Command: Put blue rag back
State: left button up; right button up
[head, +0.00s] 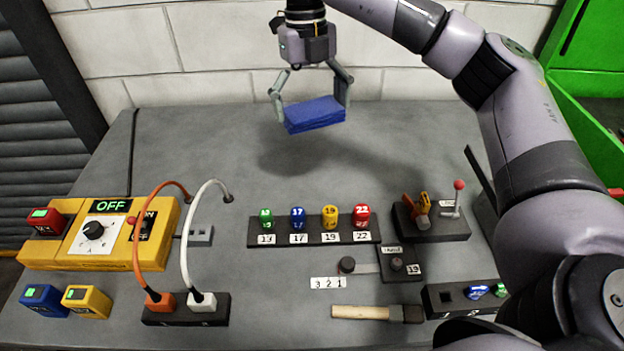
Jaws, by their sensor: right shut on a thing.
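The blue rag (315,114) is a folded blue block held in the air above the back of the grey table (400,140). My right gripper (312,103) points down and is shut on the rag, with one finger at each end of it. The rag is tilted slightly, its right end higher. A soft shadow lies on the table below it. My left gripper is not in view.
A row of numbered coloured pieces (329,217) stands mid-table. A lever block (431,218) stands at right. The table's back is clear.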

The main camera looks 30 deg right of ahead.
send_over(313, 189)
notch_tip(313, 189, down, 6)
jog(key=f, duration=0.4)
jog(key=f+p, duration=0.1)
jog(key=f, duration=0.2)
jog(key=shift+w+f, duration=0.2)
jog(key=shift+f, duration=0.85)
notch_tip(313, 189, down, 4)
jog(key=shift+p, duration=0.6)
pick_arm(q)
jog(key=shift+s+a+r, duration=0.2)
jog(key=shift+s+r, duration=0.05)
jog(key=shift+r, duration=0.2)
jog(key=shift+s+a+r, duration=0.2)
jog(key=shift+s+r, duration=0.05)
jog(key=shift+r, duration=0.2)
pick_arm(e)
jog(key=shift+f, duration=0.1)
jog(key=shift+f, duration=0.1)
jog(key=o, duration=0.8)
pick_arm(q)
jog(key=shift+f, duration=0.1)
pick_arm(e)
jog(key=shift+o, duration=0.2)
